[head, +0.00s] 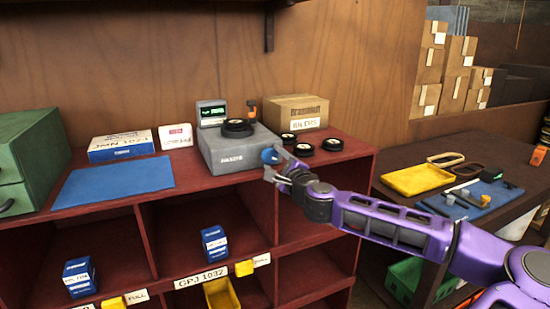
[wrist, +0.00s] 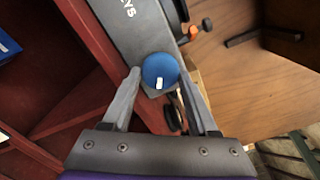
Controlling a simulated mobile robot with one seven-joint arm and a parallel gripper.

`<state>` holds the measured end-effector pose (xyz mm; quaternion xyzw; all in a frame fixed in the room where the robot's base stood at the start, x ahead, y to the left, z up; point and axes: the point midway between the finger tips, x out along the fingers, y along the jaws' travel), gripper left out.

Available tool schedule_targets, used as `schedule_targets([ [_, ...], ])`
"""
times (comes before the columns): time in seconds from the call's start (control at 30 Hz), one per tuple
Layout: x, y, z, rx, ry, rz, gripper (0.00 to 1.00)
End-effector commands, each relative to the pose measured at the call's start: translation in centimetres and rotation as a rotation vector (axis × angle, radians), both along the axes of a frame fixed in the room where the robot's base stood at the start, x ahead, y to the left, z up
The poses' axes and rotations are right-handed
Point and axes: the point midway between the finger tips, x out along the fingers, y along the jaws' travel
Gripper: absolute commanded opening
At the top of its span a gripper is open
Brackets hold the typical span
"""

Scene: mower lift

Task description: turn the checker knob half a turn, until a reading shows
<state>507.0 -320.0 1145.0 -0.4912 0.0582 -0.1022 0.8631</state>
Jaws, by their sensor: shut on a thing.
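The checker is a grey box (head: 236,149) on top of the red shelf unit, with a small display (head: 212,112) standing at its back. Green marks glow on the dark screen, too small to read. The round blue knob (head: 271,156) is on the box's side. In the wrist view the knob (wrist: 160,70) carries a white mark on its face, near its lower edge. My gripper (head: 274,172) reaches in from the right. In the wrist view its two fingers (wrist: 160,82) stand on either side of the knob, shut on it.
A black wheel (head: 238,128) lies on the checker. More black wheels (head: 333,144) and a cardboard box (head: 296,111) stand just right. A blue mat (head: 114,181) lies left. The dark bench right holds a yellow tray (head: 416,180).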

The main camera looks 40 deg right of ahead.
Motion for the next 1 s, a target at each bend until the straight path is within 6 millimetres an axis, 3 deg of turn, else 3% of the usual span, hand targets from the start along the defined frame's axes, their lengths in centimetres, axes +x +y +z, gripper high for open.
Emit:
schedule_targets([
  [0.6,0.06,0.25,-0.07,0.56,-0.134,0.001,0.04],
  [1.0,0.09,0.36,-0.14,0.793,-0.191,0.001,0.04],
])
